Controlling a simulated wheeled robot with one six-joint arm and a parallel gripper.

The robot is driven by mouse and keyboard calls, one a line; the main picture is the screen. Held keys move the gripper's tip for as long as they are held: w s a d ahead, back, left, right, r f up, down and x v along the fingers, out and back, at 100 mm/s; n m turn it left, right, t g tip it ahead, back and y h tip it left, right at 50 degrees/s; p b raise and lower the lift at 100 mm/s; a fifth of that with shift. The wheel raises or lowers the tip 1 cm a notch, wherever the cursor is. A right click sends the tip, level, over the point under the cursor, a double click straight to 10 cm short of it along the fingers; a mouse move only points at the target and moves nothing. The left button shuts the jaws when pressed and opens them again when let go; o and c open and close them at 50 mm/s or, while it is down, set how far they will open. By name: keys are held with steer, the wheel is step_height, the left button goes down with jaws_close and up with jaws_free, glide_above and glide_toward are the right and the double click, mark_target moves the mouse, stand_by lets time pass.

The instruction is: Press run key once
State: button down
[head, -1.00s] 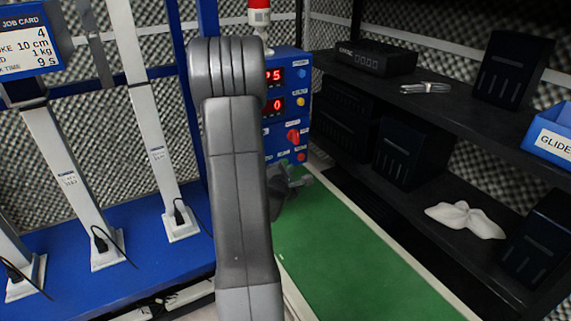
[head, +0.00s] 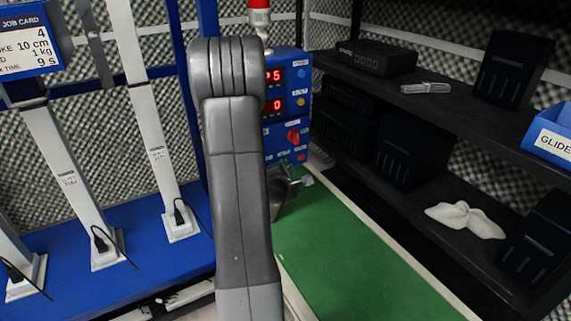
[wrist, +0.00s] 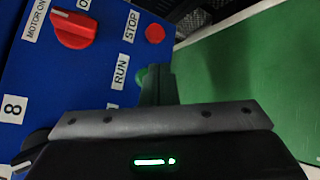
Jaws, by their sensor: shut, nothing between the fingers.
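The blue control box (head: 284,140) stands at the far end of the green mat. In the wrist view its panel carries the RUN label (wrist: 120,72), with a green run key (wrist: 141,76) beside it, mostly hidden behind my fingers. My gripper (wrist: 156,72) is shut and empty, its fingertips at the run key. I cannot tell whether they touch or press it. In the head view my gripper (head: 290,184) is low in front of the box, partly hidden by my arm.
The red STOP button (wrist: 155,33) and red motor knob (wrist: 76,30) are near my fingertips. The green mat (head: 350,260) is clear. A dark shelf (head: 430,110) stands right, and a blue bench (head: 130,255) with white columns left.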

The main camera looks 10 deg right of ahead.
steer(key=shift+w, duration=0.1)
steer(key=shift+w+a, duration=0.15)
steer(key=shift+w, duration=0.1)
